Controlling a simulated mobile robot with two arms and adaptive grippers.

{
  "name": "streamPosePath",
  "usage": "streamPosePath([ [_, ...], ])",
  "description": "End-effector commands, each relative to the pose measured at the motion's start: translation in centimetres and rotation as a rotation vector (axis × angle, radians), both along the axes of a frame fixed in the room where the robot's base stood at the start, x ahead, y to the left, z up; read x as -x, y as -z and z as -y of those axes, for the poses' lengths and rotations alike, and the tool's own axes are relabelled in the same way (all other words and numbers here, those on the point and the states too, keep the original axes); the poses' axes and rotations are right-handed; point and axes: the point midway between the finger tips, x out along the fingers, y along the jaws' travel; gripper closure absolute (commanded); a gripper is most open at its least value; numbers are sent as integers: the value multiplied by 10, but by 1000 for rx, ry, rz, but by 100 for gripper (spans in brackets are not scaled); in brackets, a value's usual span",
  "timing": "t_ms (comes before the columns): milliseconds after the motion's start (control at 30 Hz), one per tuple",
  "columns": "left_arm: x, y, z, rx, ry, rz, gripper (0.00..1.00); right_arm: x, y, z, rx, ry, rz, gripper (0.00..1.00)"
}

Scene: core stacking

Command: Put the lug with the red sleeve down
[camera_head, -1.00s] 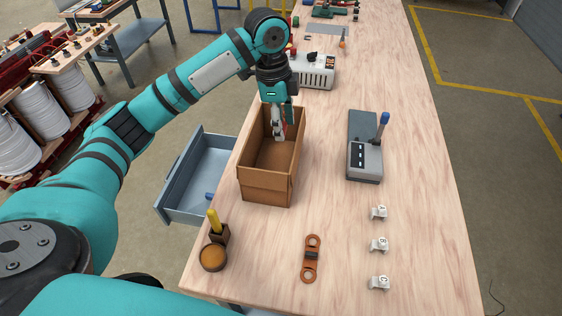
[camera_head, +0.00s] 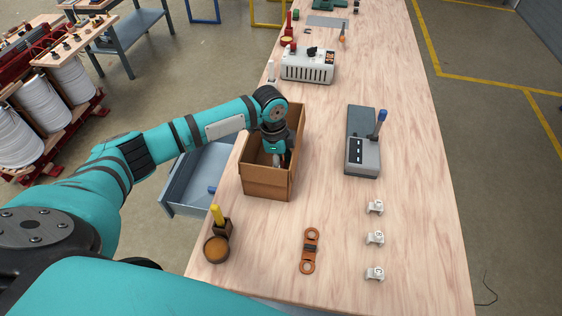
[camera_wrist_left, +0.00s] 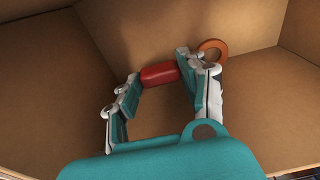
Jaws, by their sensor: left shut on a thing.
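My left gripper (camera_head: 277,160) is down inside the open cardboard box (camera_head: 268,183) on the workbench. In the left wrist view the gripper (camera_wrist_left: 162,85) is shut on the lug with the red sleeve (camera_wrist_left: 160,74). The red sleeve lies between the two fingers, and a copper ring end (camera_wrist_left: 213,50) of the lug sticks out past the right finger. Box walls surround it. I cannot tell whether the lug touches the box floor. The lug is hidden in the head view. My right gripper is not in view.
A grey lever device (camera_head: 363,155) is right of the box. An open drawer (camera_head: 187,195) juts out left.

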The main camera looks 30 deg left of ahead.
Motion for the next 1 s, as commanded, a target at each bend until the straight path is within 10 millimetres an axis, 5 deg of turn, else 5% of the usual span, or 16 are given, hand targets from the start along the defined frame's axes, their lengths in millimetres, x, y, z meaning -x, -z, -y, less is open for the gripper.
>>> streamPosePath([
  [667,0,12,0,0,0,-1,94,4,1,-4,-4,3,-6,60],
  [700,1,12,0,0,0,-2,56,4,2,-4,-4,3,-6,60],
  [867,1,13,0,0,0,-3,35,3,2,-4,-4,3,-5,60],
  [1000,1,13,0,-1,0,-3,35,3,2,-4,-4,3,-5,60],
])
